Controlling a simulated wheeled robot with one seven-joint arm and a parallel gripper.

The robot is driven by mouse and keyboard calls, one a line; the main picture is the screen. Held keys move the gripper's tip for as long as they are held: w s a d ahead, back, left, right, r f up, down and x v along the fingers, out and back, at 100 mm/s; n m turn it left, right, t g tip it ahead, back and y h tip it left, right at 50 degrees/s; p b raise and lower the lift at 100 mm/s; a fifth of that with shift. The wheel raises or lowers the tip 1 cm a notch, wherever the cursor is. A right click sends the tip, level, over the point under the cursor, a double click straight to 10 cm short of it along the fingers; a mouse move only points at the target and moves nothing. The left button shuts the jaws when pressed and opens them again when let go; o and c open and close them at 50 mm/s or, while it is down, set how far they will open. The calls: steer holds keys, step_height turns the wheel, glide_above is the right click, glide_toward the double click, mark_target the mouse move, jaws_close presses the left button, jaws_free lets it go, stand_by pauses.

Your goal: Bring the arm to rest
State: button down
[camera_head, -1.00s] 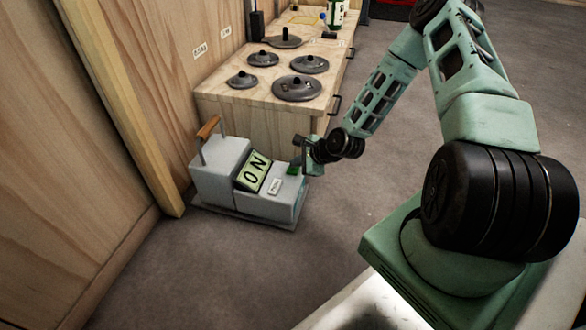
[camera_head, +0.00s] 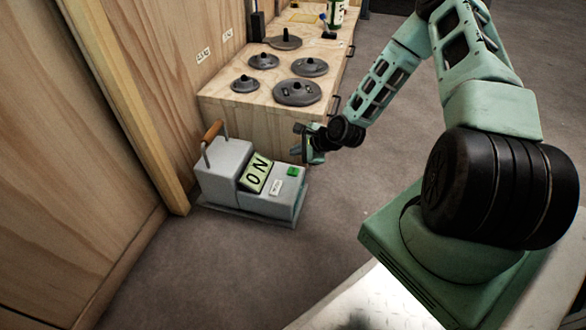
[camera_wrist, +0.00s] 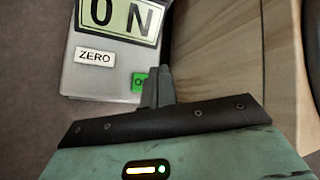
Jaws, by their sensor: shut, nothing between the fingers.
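My arm reaches from its base at the right toward the wooden cabinet in the head view. My gripper (camera_head: 299,130) is raised above and behind a grey machine (camera_head: 224,160), apart from it. The machine has a display (camera_head: 256,172) reading "ON", a "ZERO" label (camera_head: 275,187) and a green button (camera_head: 292,171). In the wrist view my gripper's fingers (camera_wrist: 158,82) are together with nothing between them, and they cover part of the green button (camera_wrist: 138,82). The display (camera_wrist: 118,18) also shows there, cut by the top edge.
A wooden cabinet (camera_head: 262,117) stands behind the machine, with several round grey weights (camera_head: 297,91) on top. A wooden wall (camera_head: 100,120) with a post (camera_head: 140,120) closes the left side. Grey floor (camera_head: 260,270) is clear in front and to the right.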

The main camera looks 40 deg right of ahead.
steer(key=s+a+r+n+g+p, duration=0.3)
steer(key=s+a+r+n+p, duration=0.1)
steer(key=a+r+n, duration=0.6)
steer(key=s+a+r+n+g+p, duration=0.35)
steer(key=a+r+n, duration=0.25)
steer(key=a+r, duration=0.45)
steer(key=s+a+r+n+g+h+p, duration=0.1)
steer(key=s+a+r+n+p, duration=0.2)
steer(key=s+r+n, duration=0.6)
steer(key=s+a+r+n+g+h+p, duration=0.1)
steer(key=s+a+r+n+h+p, duration=0.3)
steer(key=s+r, duration=0.85)
step_height(320, 180, up, 38)
steer(key=n+y+p, duration=0.1)
steer(key=y+p, duration=0.1)
steer(key=p, duration=3.4)
steer(key=shift+s+d+n+p, duration=0.3)
steer(key=shift+d, duration=0.05)
